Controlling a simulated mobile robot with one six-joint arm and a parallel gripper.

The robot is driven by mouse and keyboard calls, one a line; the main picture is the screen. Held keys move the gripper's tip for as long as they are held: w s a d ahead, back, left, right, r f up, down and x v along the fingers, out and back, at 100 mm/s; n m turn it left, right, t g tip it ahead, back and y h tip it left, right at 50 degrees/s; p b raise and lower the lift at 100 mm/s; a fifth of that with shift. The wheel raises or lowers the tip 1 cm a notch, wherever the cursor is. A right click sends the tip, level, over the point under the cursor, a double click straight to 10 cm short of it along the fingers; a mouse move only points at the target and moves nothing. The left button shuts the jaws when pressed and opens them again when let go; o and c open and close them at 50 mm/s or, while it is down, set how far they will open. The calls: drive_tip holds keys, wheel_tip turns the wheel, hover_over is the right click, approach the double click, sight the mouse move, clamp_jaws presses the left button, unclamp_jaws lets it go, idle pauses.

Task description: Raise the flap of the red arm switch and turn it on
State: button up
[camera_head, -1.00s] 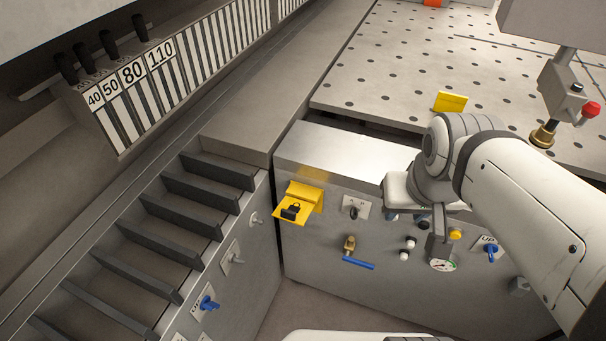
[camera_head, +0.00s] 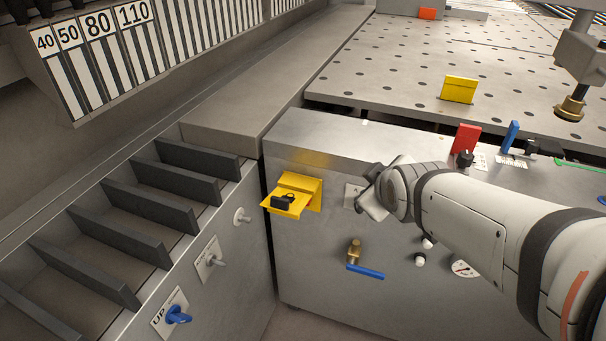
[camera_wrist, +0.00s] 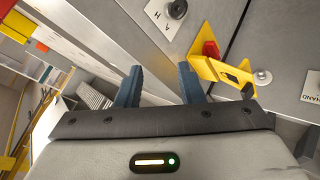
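A yellow hinged box (camera_head: 306,184) is on the machine's front panel, its flap sticking out with a black padlock-like piece (camera_head: 283,202) on it. In the wrist view the yellow part (camera_wrist: 204,66) has a red block (camera_wrist: 210,49) beside it, right of my fingers. A red upright flap (camera_head: 466,138) with a black knob (camera_head: 464,159) stands on the machine's top edge. I cannot tell which red part is the arm switch. My gripper (camera_head: 372,188) is right of the yellow box, apart from it. In the wrist view my gripper (camera_wrist: 157,72) is open and empty.
A black knob on a white plate (camera_head: 354,197) is near my gripper. Below is a brass valve with a blue handle (camera_head: 365,271). A blue lever (camera_head: 510,136) stands on the top. The perforated table (camera_head: 400,60) lies behind; dark slats (camera_head: 170,215) are at left.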

drive_tip(key=w+a+f+n+t+y+b, duration=0.35)
drive_tip(key=a+f+n+b, duration=0.3)
drive_tip(key=f+b, duration=0.45)
drive_tip(key=w+a+f+n+t+y+b, duration=0.25)
drive_tip(key=a+f+n+y+b, duration=0.35)
drive_tip(key=b, duration=0.7)
drive_tip(key=w+a+f+n+h+p, duration=0.1)
drive_tip(key=w+a+f+h+p, duration=0.1)
drive_tip(key=w+p, duration=0.4)
drive_tip(key=shift+w, duration=0.55)
